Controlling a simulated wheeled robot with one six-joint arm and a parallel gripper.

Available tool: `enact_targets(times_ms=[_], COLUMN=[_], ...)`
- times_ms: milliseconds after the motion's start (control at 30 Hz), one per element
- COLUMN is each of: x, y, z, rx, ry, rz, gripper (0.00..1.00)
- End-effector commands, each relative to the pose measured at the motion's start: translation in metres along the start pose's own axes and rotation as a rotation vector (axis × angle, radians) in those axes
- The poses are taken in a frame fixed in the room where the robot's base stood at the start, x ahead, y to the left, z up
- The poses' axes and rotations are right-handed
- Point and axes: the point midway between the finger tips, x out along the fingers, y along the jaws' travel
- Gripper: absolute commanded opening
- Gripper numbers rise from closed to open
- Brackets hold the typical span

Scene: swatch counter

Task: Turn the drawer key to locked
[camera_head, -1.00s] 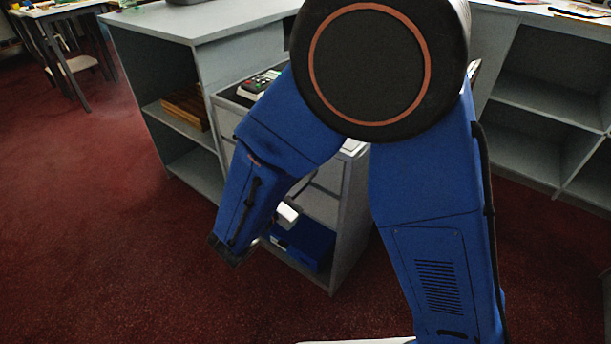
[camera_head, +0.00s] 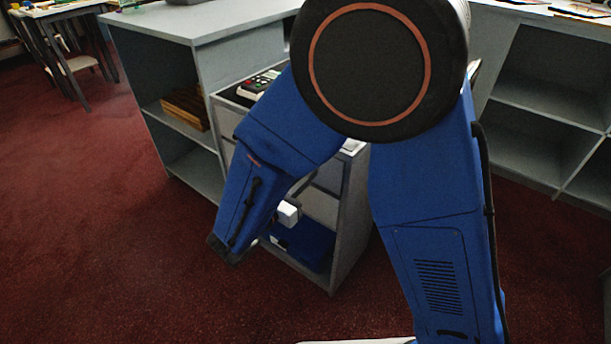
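The grey drawer unit (camera_head: 351,215) stands in the middle, largely behind my blue arm. Parts of its pale drawer fronts (camera_head: 320,206) show beside the arm. The drawer key and its lock are not visible; my arm covers much of the unit's front. My arm bends down in front of the unit. A small white block-like part (camera_head: 288,213) shows beside the forearm, in front of the drawers; I cannot tell whether it belongs to my gripper. My gripper's fingertips cannot be made out.
A dark blue bin (camera_head: 305,246) sits in the unit's open bottom space. A card terminal (camera_head: 259,83) lies on top of the unit. A grey counter (camera_head: 185,22) with shelves stands at left, and open shelving (camera_head: 545,105) at right. Red carpet (camera_head: 90,240) is clear at left.

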Motion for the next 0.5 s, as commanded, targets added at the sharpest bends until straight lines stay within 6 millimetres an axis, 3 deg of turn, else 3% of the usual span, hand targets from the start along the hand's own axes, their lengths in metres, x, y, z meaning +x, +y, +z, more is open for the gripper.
enact_targets(times_ms=[33, 100, 133, 500], x=[0.0001, 0.0001, 0.0001, -0.0035], y=[-0.0002, -0.0002, -0.0002, 0.0001], z=[-0.0007, -0.0007, -0.0006, -0.0002], rx=[-0.001, -0.001, -0.001, 0.0], ry=[0.001, 0.001, 0.001, 0.0], rz=[0.0, 0.0, 0.0, 0.0], gripper=[0.0, 0.24, 0.26, 0.26])
